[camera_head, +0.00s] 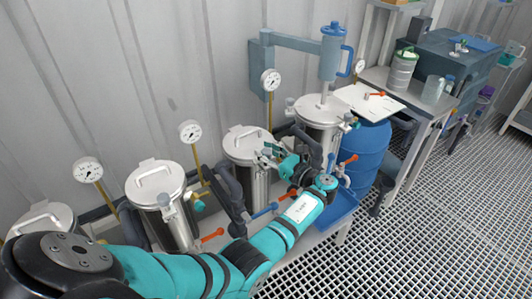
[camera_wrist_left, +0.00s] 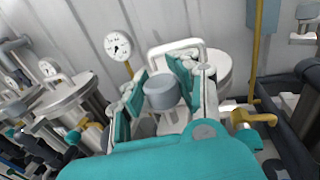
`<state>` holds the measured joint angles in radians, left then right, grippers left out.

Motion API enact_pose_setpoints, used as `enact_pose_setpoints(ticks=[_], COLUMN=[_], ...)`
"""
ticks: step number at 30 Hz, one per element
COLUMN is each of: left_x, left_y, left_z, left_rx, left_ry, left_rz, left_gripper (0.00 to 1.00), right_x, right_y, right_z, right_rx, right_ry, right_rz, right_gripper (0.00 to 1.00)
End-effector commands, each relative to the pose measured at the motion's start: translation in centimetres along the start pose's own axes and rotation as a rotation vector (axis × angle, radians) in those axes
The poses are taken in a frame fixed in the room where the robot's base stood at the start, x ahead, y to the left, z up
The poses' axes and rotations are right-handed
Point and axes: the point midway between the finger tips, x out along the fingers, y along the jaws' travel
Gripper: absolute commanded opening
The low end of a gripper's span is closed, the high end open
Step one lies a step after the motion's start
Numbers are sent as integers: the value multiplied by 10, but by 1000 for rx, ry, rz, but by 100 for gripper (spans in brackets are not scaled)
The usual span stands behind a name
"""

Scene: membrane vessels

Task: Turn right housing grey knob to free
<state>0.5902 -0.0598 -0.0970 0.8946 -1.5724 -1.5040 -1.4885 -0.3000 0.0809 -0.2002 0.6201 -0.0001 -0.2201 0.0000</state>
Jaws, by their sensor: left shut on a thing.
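My left gripper (camera_head: 269,155) reaches in from the front to a steel housing (camera_head: 246,146) with a handled lid, the one just left of the housing under the blue pump. In the left wrist view, its teal fingers (camera_wrist_left: 159,88) stand on either side of a grey knob (camera_wrist_left: 160,94) and are shut on it. The knob sits at the front of the lidded housing (camera_wrist_left: 212,62). In the head view the fingers mostly hide this knob. Its turned position cannot be read. My right gripper is not in view.
Another steel housing (camera_head: 157,184) with its own grey knob (camera_head: 165,200) stands to the left. A housing (camera_head: 318,110) stands to the right, near a blue barrel (camera_head: 366,152). The grating floor (camera_head: 420,225) is clear.

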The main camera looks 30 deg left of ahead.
Motion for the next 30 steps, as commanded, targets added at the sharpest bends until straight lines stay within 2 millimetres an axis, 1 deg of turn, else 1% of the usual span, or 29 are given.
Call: enact_pose_setpoints(ticks=[1, 9, 10, 15, 16, 25, 28, 30], left_x=[-2, -2, -2, -1, -1, -3, -13, -24], left_y=[1, 1, 0, 0, 0, 0, -1, -1], left_z=[-4, -4, -3, -2, -2, 0, -1, -1], left_rx=[6, 4, 4, 2, 1, -1, -1, -1], left_ry=[7, 7, 7, 4, 4, 2, 3, 4], left_rz=[0, -1, -1, -1, -1, -2, -4, -4], left_gripper=[0, 0, 30, 52, 55, 55, 55, 55], right_x=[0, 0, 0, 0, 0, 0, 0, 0], right_y=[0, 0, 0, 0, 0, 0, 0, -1], right_z=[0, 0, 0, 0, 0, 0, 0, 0], right_rx=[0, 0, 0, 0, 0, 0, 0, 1], right_ry=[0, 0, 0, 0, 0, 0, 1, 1], right_rz=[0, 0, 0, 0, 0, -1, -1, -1], right_gripper=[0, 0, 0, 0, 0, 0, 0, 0])
